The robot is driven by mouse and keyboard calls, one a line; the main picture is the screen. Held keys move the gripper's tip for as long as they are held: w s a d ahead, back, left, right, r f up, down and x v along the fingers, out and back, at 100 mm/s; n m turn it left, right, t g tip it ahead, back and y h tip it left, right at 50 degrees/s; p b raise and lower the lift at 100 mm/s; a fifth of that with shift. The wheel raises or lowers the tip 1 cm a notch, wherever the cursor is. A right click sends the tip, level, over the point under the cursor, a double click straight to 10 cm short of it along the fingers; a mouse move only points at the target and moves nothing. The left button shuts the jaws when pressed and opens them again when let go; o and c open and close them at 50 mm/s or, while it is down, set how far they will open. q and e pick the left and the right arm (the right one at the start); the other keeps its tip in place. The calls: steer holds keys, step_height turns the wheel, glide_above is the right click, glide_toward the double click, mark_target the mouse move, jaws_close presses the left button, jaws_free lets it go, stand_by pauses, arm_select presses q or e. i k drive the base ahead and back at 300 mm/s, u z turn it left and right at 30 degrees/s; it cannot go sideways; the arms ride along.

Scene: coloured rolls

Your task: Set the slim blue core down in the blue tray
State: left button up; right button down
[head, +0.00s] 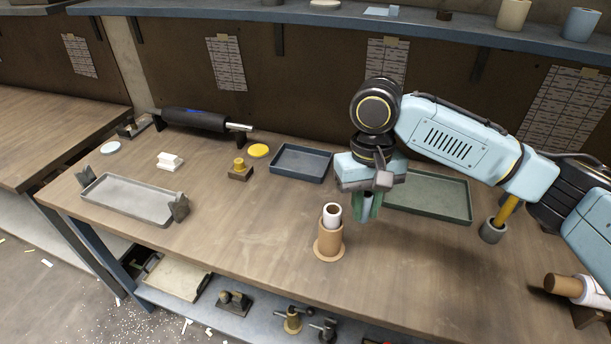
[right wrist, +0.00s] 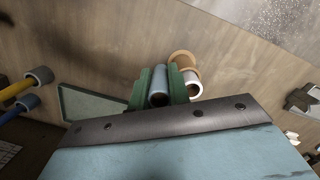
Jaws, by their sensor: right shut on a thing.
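My right gripper (head: 367,207) hangs over the table, its green fingers pointing down, between the blue tray and the green tray. In the right wrist view the fingers are shut on the slim blue core (right wrist: 159,88), a narrow blue-grey tube with a hollow end. In the head view the core is mostly hidden by the fingers. The blue tray (head: 299,178), shallow and dark blue, lies empty to the left of the gripper and farther back. My left gripper is not in view.
A brown cardboard holder (head: 329,245) with a white roll (head: 332,213) stands in front and left of the gripper. A green tray (head: 430,207) lies behind and right. A yellow disc (head: 258,150) and a brass piece (head: 240,171) sit left of the blue tray.

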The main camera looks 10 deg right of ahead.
mark_target(302, 165)
steer(key=k, duration=1.05)
steer(key=u, duration=0.7)
steer(key=i, duration=1.2)
steer(key=z, duration=0.65)
steer(key=i, duration=0.95)
steer(key=z, duration=1.1)
